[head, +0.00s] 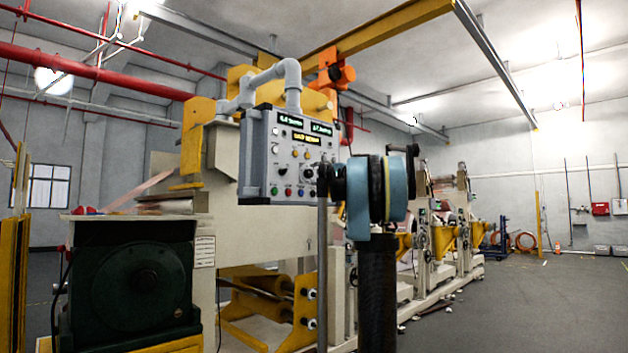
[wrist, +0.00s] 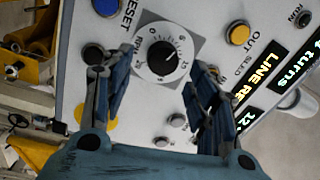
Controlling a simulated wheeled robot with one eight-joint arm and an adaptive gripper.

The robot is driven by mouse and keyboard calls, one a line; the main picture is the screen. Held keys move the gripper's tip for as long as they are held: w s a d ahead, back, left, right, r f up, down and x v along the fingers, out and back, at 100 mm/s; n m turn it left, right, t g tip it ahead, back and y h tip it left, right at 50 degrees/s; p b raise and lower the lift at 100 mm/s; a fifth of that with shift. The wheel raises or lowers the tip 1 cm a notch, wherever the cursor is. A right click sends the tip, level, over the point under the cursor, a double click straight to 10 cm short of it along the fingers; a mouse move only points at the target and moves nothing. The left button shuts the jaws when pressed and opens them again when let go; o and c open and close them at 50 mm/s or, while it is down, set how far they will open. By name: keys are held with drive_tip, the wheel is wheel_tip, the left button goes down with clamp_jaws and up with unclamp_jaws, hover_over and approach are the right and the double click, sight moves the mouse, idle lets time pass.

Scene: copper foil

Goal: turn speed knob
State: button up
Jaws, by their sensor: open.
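The speed knob (wrist: 162,56) is a round black dial with a light pointer, on a grey square plate with a number scale and RPM lettering. In the wrist view it sits between and just beyond the fingertips of my gripper (wrist: 148,62), which is open with a finger on each side. I cannot tell whether either finger touches it. In the head view my blue arm and gripper (head: 326,180) reach the right side of the grey control panel (head: 258,150). The knob (head: 307,173) shows there just left of my gripper.
A blue button (wrist: 106,6), a yellow button (wrist: 239,33) and smaller switches surround the knob. Lit displays (wrist: 262,76) lie at the right in the wrist view. A grey pipe (head: 292,80) rises above the panel. A dark motor (head: 135,285) stands at lower left. Open floor (head: 540,310) lies at right.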

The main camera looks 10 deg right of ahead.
sight(311, 173)
drive_tip(key=v, duration=0.8)
drive_tip(key=shift+s+d, duration=0.15)
drive_tip(key=shift+d, duration=0.05)
drive_tip(key=shift+f, duration=0.1)
drive_tip(key=s+d+r+n+g, duration=0.15)
drive_tip(key=s+d+n, duration=0.25)
drive_tip(key=n, duration=1.1)
drive_tip(key=shift+y, duration=0.3)
drive_tip(key=x, duration=1.7)
drive_tip(key=shift+w+r, duration=0.1)
drive_tip(key=shift+w, duration=0.25)
drive_tip(key=c, duration=1.1)
